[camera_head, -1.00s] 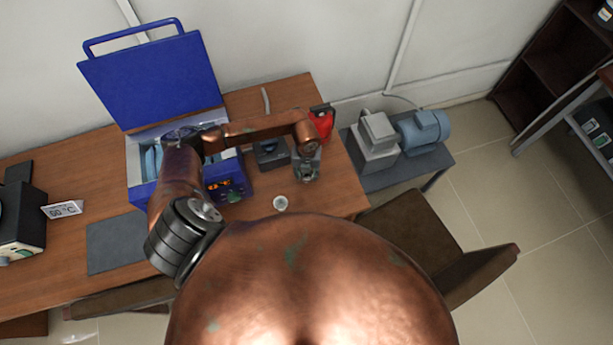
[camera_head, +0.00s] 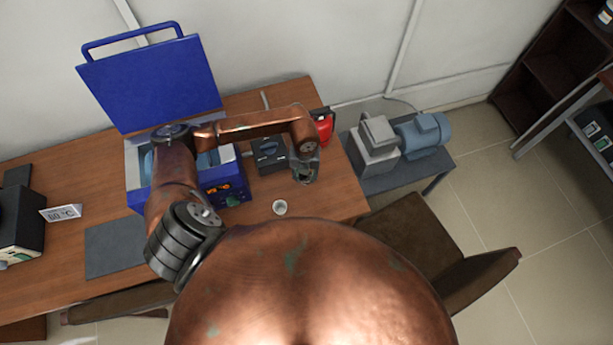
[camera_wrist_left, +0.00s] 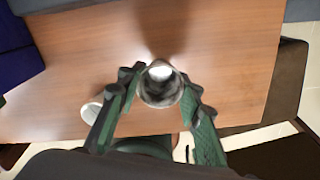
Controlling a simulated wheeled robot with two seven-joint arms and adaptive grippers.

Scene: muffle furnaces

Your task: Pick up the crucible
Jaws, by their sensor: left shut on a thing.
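My left gripper (camera_head: 304,174) is over the right part of the wooden table. In the left wrist view its green fingers (camera_wrist_left: 160,88) are shut on a small grey-white crucible (camera_wrist_left: 159,92), one finger on each side. I look down on its round open mouth. A soft dark shadow lies on the wood beyond it; its height above the table is hard to tell. In the head view the gripper mostly hides the crucible. My right gripper is not in view.
A small white cup (camera_head: 280,207) stands near the table's front edge, beside the gripper. A blue furnace (camera_head: 222,185) with raised lid (camera_head: 150,80), a dark box (camera_head: 270,155) and a red object (camera_head: 324,127) are near. A chair (camera_head: 420,245) stands in front.

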